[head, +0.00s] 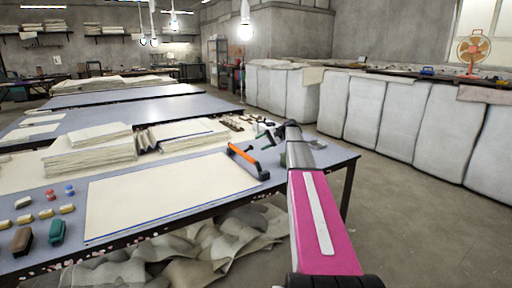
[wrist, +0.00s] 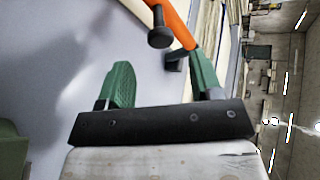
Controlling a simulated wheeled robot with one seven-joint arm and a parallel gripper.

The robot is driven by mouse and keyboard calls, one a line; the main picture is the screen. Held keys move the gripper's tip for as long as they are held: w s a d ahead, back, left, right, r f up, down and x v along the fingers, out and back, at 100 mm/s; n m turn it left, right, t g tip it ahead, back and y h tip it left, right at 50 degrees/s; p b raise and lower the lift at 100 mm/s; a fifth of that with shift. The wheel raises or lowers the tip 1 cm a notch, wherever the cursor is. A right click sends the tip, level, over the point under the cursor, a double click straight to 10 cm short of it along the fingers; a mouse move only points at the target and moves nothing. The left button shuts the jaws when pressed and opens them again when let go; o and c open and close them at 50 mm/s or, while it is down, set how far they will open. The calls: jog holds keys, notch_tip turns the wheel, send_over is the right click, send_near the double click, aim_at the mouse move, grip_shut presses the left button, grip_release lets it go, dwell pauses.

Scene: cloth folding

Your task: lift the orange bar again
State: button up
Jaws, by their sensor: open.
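The orange bar (head: 243,156) lies at the right end of the near blue table, beside the cream cloth (head: 160,190). It has black end pieces. In the wrist view the bar (wrist: 178,20) runs out of the top edge, with a black knob and a dark foot near its lower end. My gripper (head: 268,136) is just to the right of and above the bar in the head view. In the wrist view my gripper (wrist: 160,80) has its green fingers wide apart with nothing between them. The right finger's tip is close to the bar; I cannot tell if they touch.
Cloth stacks (head: 90,150) and small dark items (head: 235,122) stand behind the bar. Small blocks and a green stapler-like object (head: 58,231) lie at the table's left. Crumpled grey fabric (head: 200,255) lies below the front edge. The floor at right is clear.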

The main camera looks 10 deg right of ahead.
jog(key=v, duration=0.6)
jog(key=shift+d, duration=0.15)
